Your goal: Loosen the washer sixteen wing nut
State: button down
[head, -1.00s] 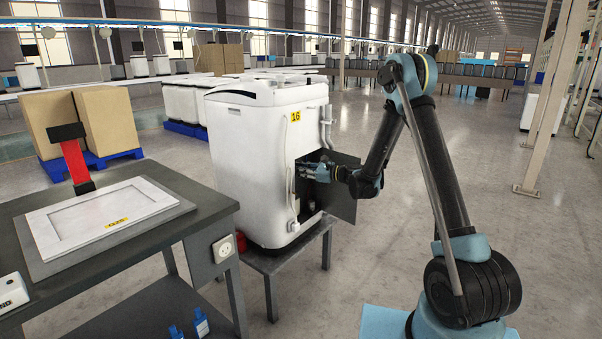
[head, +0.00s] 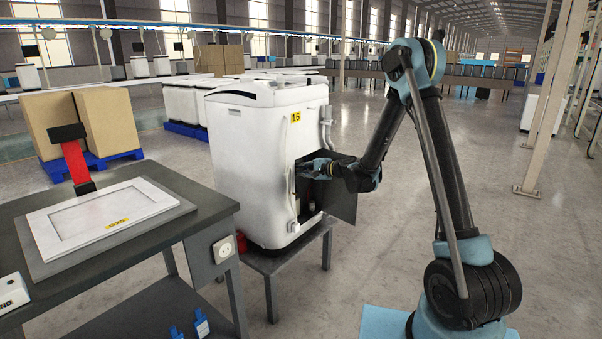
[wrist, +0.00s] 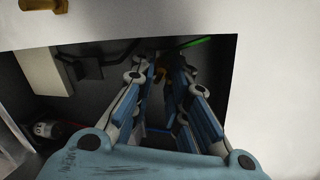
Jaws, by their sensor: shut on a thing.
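The white washer (head: 262,165) with the yellow "16" label (head: 296,116) stands on a low grey table. Its lower side compartment is open, with a dark panel (head: 343,192) standing out at the right. My gripper (head: 308,168) reaches into this opening. In the wrist view my gripper (wrist: 166,76) has its fingers deep in the dark cavity.
A brass fitting (wrist: 42,5) sits on the white wall above the opening. A green strip (wrist: 196,42) and dark brackets lie inside the cavity. A grey workbench (head: 195,215) with a white panel (head: 105,215) stands left of the washer.

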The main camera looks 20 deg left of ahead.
jog(key=shift+s+a+f+n+t+h, duration=0.15)
jog(key=shift+n+t, duration=0.55)
jog(key=shift+n, duration=1.15)
jog(key=shift+s+n+t+h, duration=0.1)
jog(key=shift+n+t, duration=0.6)
jog(key=shift+n, duration=1.2)
jog(key=shift+s+a+f+n+t+h, duration=0.15)
jog(key=shift+n+t, duration=0.55)
jog(key=shift+n, duration=1.15)
jog(key=shift+w+d+r, duration=0.1)
jog(key=shift+d+r, duration=0.05)
jog(key=c, duration=1.4)
grip_release()
jog(key=shift+w, duration=0.1)
